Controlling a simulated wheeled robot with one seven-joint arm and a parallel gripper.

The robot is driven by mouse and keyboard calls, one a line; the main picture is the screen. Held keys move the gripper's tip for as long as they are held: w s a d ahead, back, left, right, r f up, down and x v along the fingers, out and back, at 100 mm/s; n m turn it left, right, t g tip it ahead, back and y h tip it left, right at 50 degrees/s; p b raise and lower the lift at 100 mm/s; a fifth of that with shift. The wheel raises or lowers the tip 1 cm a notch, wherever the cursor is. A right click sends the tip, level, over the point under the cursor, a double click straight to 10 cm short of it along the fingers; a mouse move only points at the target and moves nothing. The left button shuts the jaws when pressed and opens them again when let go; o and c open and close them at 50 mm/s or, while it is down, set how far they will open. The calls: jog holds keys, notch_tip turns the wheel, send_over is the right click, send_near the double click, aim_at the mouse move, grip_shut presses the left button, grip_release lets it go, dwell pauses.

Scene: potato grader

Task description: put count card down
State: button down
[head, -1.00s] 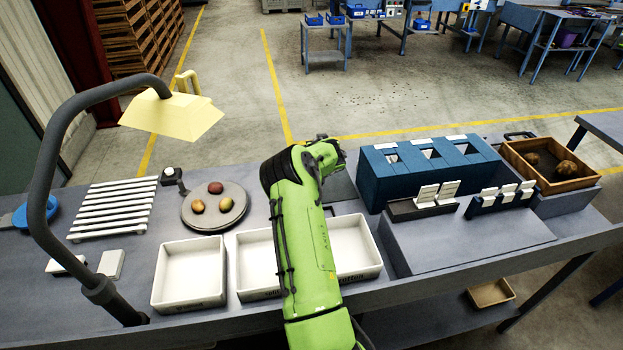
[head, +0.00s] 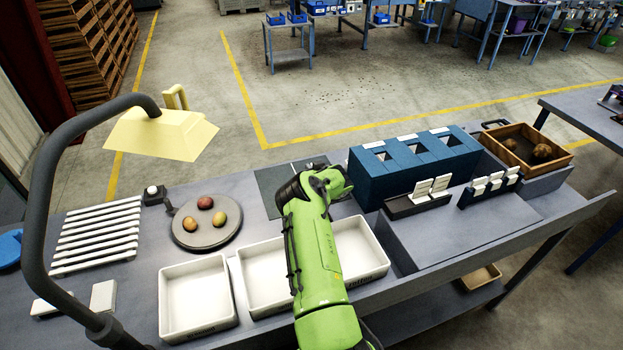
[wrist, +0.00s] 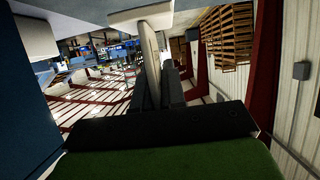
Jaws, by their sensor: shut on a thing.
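My gripper (wrist: 158,92) is shut on a pale, thin piece, the count card (wrist: 151,58), which stands up between the fingers and shows nearly edge-on in the wrist view. In the head view my green arm reaches over the white trays toward the left end of the blue three-slot box (head: 420,165); the fingers and the held card are hidden there. A dark stand with white cards (head: 432,190) is in front of the box. A second stand with several white cards (head: 489,186) is to its right.
A dark mat (head: 272,182) lies left of my wrist. White trays (head: 196,295) line the front edge. A round plate (head: 206,236) with three potatoes, a slatted rack (head: 97,236) and a yellow lamp (head: 160,133) are left. A wooden crate (head: 517,158) is right. The grey front-right surface is clear.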

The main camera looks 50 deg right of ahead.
notch_tip(320, 180, down, 4)
jog(key=shift+f, duration=0.1)
jog(key=shift+f, duration=0.15)
jog(key=c, duration=1.2)
grip_release()
